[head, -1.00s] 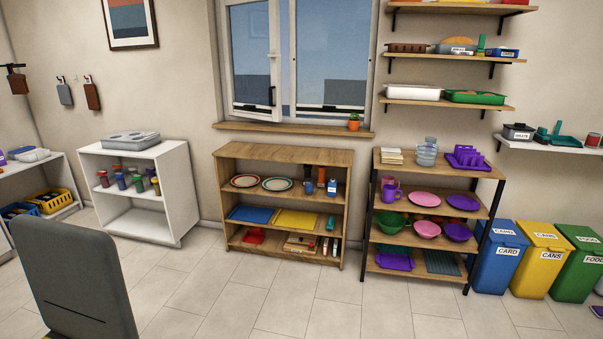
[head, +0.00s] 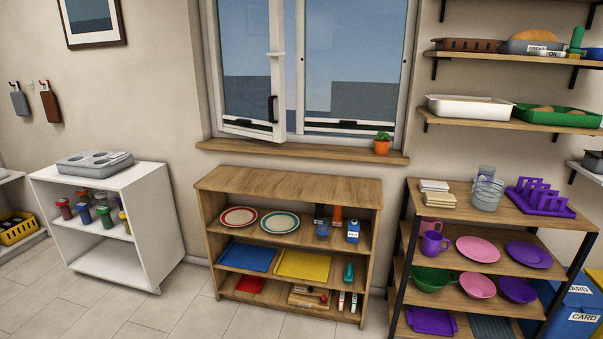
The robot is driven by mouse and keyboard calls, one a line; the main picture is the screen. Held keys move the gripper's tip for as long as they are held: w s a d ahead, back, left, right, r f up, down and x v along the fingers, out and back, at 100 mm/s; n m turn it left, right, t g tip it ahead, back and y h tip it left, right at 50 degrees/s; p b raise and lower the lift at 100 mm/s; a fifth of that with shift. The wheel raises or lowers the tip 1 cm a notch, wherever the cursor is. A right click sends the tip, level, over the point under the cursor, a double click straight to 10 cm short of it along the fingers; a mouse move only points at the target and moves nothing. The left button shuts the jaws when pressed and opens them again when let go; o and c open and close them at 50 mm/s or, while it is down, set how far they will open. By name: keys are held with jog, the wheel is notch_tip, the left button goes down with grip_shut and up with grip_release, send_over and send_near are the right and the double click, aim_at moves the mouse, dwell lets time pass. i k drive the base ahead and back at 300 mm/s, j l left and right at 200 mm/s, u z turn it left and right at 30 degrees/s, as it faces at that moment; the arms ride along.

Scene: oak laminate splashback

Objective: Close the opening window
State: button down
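The window (head: 309,72) is in the wall at the upper middle of the head view, above a wooden sill. Its left sash (head: 247,62) has a white frame and stands ajar, its right edge swung a little out from the frame into the room. A dark handle (head: 272,108) sits on that right edge, low down. The right pane (head: 351,70) looks flush in its frame. The top of the window is cut off by the picture edge. My gripper is not in the view.
A wooden shelf unit (head: 288,186) with plates and trays stands under the window. A small potted plant (head: 382,144) is on the sill's right end. A white cart (head: 145,204) stands left, a black-framed rack (head: 404,240) right. Floor (head: 195,317) shows in front.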

aim_at(276, 133)
jog(key=i+j+u, duration=0.1)
jog(key=i+u, duration=0.3)
jog(key=i, duration=0.45)
jog(key=i+l+u, duration=0.15)
jog(key=i+u, duration=0.2)
jog(key=i, duration=0.45)
jog(key=i+j+z, duration=0.3)
jog(key=i, duration=0.4)
jog(key=i+j+z, duration=0.35)
jog(key=i+j, duration=0.25)
jog(key=j, duration=0.1)
